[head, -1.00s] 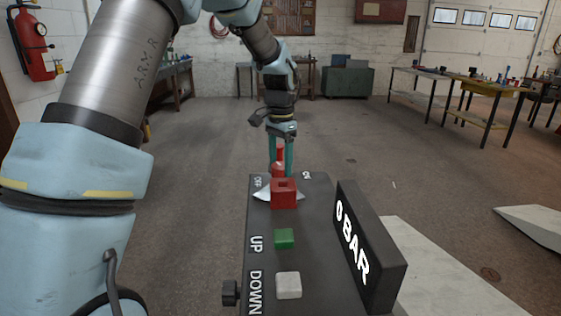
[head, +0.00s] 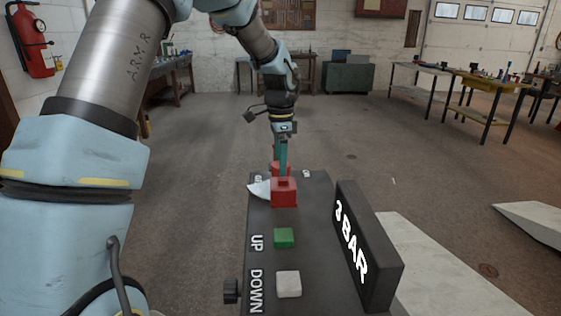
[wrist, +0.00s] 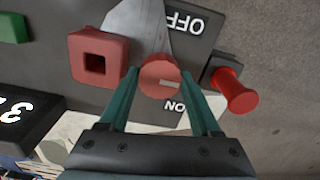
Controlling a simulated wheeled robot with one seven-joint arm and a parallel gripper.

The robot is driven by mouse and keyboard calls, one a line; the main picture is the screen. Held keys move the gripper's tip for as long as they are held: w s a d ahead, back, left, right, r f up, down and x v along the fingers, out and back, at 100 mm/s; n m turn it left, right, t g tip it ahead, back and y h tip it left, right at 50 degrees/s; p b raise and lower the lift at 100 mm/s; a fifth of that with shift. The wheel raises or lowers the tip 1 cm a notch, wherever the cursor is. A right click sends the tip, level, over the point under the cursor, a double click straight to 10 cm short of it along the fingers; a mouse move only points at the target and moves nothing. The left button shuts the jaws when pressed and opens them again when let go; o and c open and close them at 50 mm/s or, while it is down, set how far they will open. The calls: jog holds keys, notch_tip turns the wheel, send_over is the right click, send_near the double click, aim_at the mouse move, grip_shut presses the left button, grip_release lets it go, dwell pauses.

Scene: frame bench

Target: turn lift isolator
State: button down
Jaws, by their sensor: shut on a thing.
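The isolator, a round red knob (wrist: 160,75) with a pale mark on its face, sits between the OFF label (wrist: 181,22) and the ON label (wrist: 178,105) in the wrist view. My gripper (wrist: 160,78) is shut on it, one green finger on each side. In the head view my gripper (head: 283,165) reaches down behind a red square block (head: 284,192), which hides most of the grip. A pale pointed plate (wrist: 145,35) reaches from under the knob toward OFF; its tip (head: 259,190) shows left of the block.
The dark console (head: 310,225) carries a green UP button (head: 284,238), a white DOWN button (head: 288,284) and an upright sign (head: 372,250) reading 3 BAR. Another red knob (wrist: 232,90) stands close to the gripped one.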

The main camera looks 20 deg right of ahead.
jog(key=shift+c, duration=0.5)
grip_release()
